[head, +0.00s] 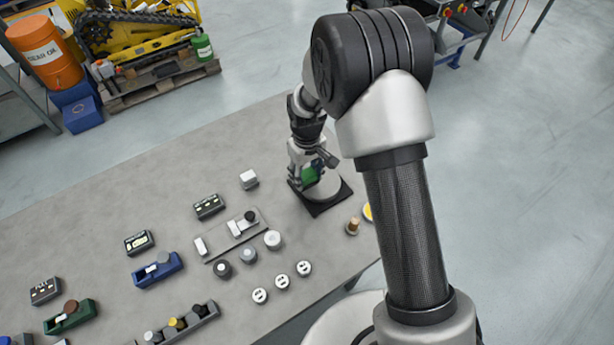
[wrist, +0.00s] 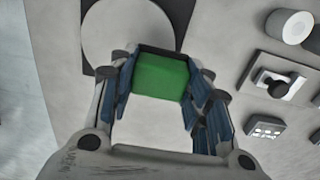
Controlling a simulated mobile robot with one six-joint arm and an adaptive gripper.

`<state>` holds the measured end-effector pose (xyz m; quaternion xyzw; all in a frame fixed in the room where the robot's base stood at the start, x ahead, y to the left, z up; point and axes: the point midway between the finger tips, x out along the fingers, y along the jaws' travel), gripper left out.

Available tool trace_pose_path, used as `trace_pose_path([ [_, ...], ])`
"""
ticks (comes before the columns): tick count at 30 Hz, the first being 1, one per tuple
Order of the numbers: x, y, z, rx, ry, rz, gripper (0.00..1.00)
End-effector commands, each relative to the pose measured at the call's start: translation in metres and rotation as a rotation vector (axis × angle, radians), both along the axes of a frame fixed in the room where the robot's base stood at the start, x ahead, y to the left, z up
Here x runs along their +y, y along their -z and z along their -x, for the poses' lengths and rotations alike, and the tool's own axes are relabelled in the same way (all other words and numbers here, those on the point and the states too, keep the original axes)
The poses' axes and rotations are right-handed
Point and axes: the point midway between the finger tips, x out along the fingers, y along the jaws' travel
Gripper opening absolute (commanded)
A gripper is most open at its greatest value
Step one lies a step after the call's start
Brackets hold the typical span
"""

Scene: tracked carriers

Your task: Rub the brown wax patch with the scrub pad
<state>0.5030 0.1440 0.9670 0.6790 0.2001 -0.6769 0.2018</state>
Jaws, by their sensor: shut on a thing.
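My gripper (head: 308,162) is shut on a green block-like pad, the scrub pad (wrist: 162,76), which sits between its fingers. The pad also shows as a bit of green in the head view. The gripper stands over the edge of a pale round disc (wrist: 128,32) on a dark square plate (head: 318,209). The pad overlaps the disc's near edge in the wrist view; I cannot tell whether it touches. No brown wax patch can be made out on the visible part of the disc; the gripper and pad hide some of it.
A grey tray (head: 222,258) with small parts lies left of the plate. A tan peg (head: 352,226) stands right. The table's back left is clear.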

Motion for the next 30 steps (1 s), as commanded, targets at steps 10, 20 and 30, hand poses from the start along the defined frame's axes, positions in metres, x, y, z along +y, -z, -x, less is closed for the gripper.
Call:
trace_pose_path([
  [10, -0.002, -0.033, -0.001, 0.003, 0.005, 0.001, 0.25],
  [20, -0.002, -0.057, -0.001, 0.002, 0.007, 0.001, 0.25],
  [30, -0.002, -0.057, -0.001, 0.003, 0.007, 0.001, 0.25],
])
